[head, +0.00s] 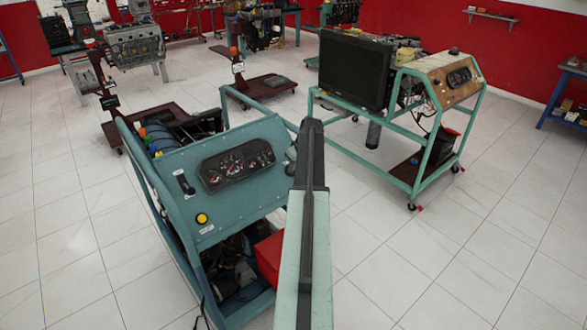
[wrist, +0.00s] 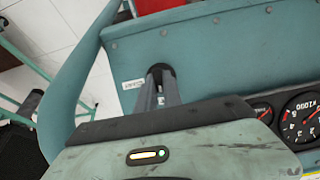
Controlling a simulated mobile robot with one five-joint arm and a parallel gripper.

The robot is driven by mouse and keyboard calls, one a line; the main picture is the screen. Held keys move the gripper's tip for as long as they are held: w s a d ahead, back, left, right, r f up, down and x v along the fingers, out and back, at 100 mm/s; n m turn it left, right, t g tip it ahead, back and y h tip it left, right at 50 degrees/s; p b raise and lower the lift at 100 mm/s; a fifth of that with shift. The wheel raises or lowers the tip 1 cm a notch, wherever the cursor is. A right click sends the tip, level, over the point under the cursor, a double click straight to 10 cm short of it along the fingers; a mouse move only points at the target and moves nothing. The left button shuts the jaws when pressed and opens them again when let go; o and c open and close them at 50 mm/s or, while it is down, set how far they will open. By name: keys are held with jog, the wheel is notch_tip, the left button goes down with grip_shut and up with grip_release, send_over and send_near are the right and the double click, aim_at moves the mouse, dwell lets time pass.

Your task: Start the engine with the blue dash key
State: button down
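A blue-green engine trainer (head: 160,205) stands in the middle left of the head view, its sloped dash panel facing me. My arm reaches over the right side of this dash. My gripper (wrist: 160,74) points at the blue panel (wrist: 215,50) in the wrist view, beside a small white label (wrist: 132,84). Its two grey fingers lie close together, with a dark tip between or on them. Whether they are shut on a key there I cannot tell. No key is clearly visible; the gripper and arm cover that spot. The gauge cluster (head: 236,165) also shows in the wrist view (wrist: 296,122).
A yellow button (head: 202,218) and a black lever (head: 184,183) sit on the dash's left part. A second green-framed trainer (head: 420,150) with a wooden panel stands to the right. A red box (head: 269,256) is low in the near trainer. Tiled floor (head: 400,265) is open at front right.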

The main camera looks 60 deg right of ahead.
dwell(0.4)
jog(key=m, duration=0.1)
jog(key=m+y, duration=0.1)
jog(key=m, duration=0.1)
jog(key=shift+s+d+f+m+t+b, duration=0.1)
jog(key=shift+s+d+m+t+b, duration=0.1)
jog(key=shift+m+t+b, duration=0.1)
jog(key=m+t+y+b, duration=0.1)
jog(key=m, duration=0.2)
jog(key=shift+f, duration=0.1)
jog(key=m+t+b, duration=0.1)
jog(key=m, duration=0.3)
jog(key=shift+s+f+y+b, duration=0.1)
jog(key=shift+s+y+b, duration=0.05)
jog(key=shift+y+b, duration=0.25)
jog(key=shift+s+m+t+b, duration=0.1)
jog(key=shift+m+t+b, duration=0.55)
jog(key=shift+m, duration=1.15)
